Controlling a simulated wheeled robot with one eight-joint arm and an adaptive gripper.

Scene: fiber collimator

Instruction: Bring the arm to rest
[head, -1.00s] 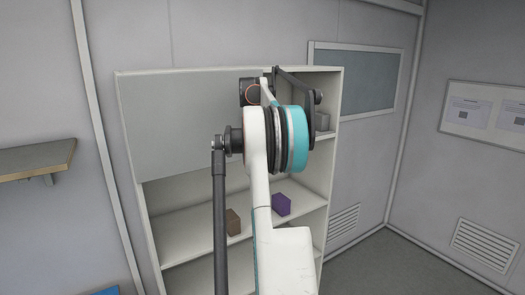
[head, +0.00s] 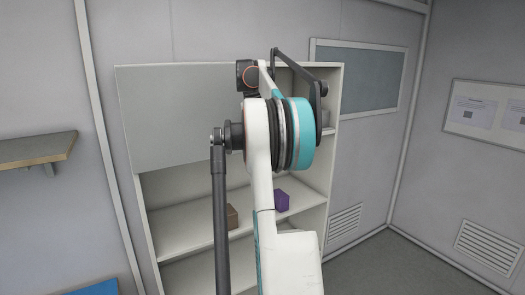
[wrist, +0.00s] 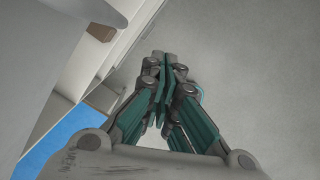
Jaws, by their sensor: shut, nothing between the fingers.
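My gripper (wrist: 167,58) shows in the wrist view with its green-padded fingers drawn together and nothing between them. It points over bare grey floor, to the right of the white shelf unit. In the head view my arm stands raised in front of the shelf unit (head: 170,120), and my gripper's fingers are hidden there behind the arm.
A brown block (head: 232,216) and a purple block (head: 282,200) sit on a middle shelf. A brown block also shows in the wrist view (wrist: 101,33). A wall shelf (head: 35,148) is at left. A blue surface (head: 95,288) is at lower left. Floor at right is clear.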

